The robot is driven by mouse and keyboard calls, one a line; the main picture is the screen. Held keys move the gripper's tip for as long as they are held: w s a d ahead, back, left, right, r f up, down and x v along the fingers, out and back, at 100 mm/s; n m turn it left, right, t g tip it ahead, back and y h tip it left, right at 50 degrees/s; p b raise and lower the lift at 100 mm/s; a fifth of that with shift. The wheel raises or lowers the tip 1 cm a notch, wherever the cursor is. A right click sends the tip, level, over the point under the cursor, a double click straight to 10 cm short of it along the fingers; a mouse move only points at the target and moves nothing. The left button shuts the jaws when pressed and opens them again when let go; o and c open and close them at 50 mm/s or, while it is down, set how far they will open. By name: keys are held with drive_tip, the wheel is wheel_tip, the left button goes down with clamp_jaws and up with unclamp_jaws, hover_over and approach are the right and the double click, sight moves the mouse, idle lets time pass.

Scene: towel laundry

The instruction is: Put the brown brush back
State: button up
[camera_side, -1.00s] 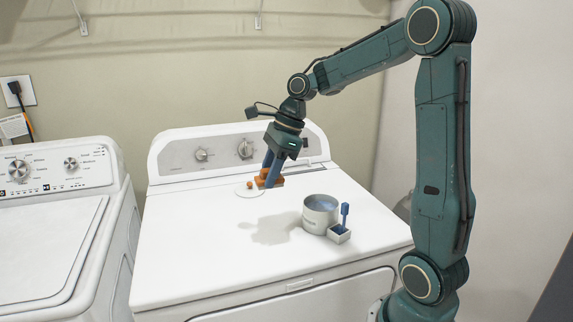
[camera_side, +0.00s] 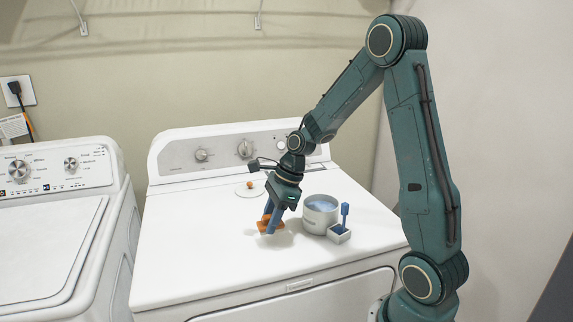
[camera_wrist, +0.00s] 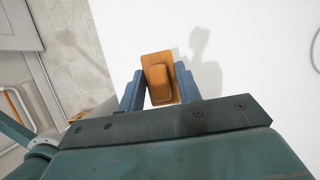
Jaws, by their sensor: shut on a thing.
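The brown brush (camera_side: 265,228) is an orange-brown block with a raised grip on top. My gripper (camera_side: 272,218) points down with its blue fingers shut on that grip. The brush is at or just above the white machine top, left of the white tub; I cannot tell whether it touches. In the wrist view the brush (camera_wrist: 158,64) sits between the two fingers of my gripper (camera_wrist: 160,85). A dark patch on the top lies around and partly under the brush.
A white tub (camera_side: 320,226) with bluish contents stands to the right. In front of it is a small white square holder (camera_side: 339,236) with an upright blue brush (camera_side: 345,210). A white disc (camera_side: 252,194) with a small orange knob lies at the back. The front left of the top is clear.

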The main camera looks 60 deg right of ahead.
drive_tip(key=shift+f, duration=2.1)
drive_tip(key=shift+f, duration=0.15)
drive_tip(key=o, duration=1)
drive_tip(key=v, duration=1.2)
